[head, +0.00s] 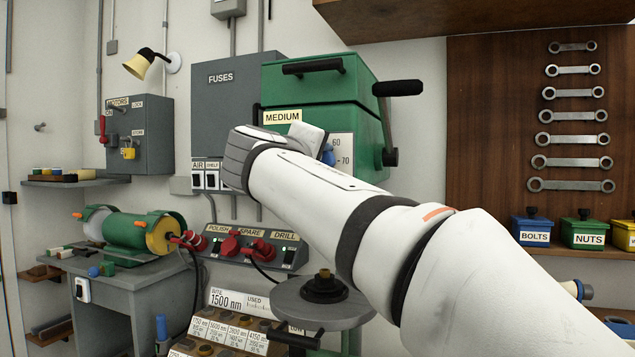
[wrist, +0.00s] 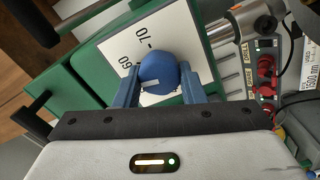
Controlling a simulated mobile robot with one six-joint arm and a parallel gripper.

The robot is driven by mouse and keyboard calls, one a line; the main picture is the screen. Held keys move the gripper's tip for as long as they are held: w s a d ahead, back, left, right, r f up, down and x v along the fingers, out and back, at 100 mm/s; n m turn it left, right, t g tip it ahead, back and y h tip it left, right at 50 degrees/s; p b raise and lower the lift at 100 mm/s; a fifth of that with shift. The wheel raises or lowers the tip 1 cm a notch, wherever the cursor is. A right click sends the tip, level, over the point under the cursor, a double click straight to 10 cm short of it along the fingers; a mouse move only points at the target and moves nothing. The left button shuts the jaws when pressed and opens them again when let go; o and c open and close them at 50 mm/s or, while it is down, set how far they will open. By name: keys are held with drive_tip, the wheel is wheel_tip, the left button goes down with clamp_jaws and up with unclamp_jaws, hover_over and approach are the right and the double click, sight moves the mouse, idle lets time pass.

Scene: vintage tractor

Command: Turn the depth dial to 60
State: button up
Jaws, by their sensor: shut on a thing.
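The depth dial is a round blue knob (wrist: 158,72) with a white mark on its lower left side. It sits on a white scale plate (wrist: 186,45) printed with 60 and 70; other numbers are hidden. The mark points to the left side, roughly towards 60, but I cannot tell its exact reading. My gripper (wrist: 158,86) is shut on the knob, with one blue finger on each side. In the head view the plate (head: 345,150) shows on the green machine's front (head: 374,135), with 60 and 70 visible. My arm hides the rest of the plate.
A black crank handle (head: 398,88) sticks out at the machine's right. A round metal table (head: 300,300) stands below. A switch panel with red plugs (head: 250,246) is on the left. Wrenches (head: 570,114) hang on the brown board at the right.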

drive_tip(key=m+b, duration=0.2)
drive_tip(key=m, duration=0.1)
drive_tip(key=shift+m+b, duration=0.3)
drive_tip(key=shift+b, duration=0.1)
idle(0.4)
drive_tip(key=o, duration=1)
drive_tip(key=shift+s, duration=0.1)
drive_tip(key=v, duration=0.7)
drive_tip(key=shift+s+a+r, duration=0.1)
drive_tip(key=shift+s+a, duration=0.05)
drive_tip(key=shift+s, duration=0.15)
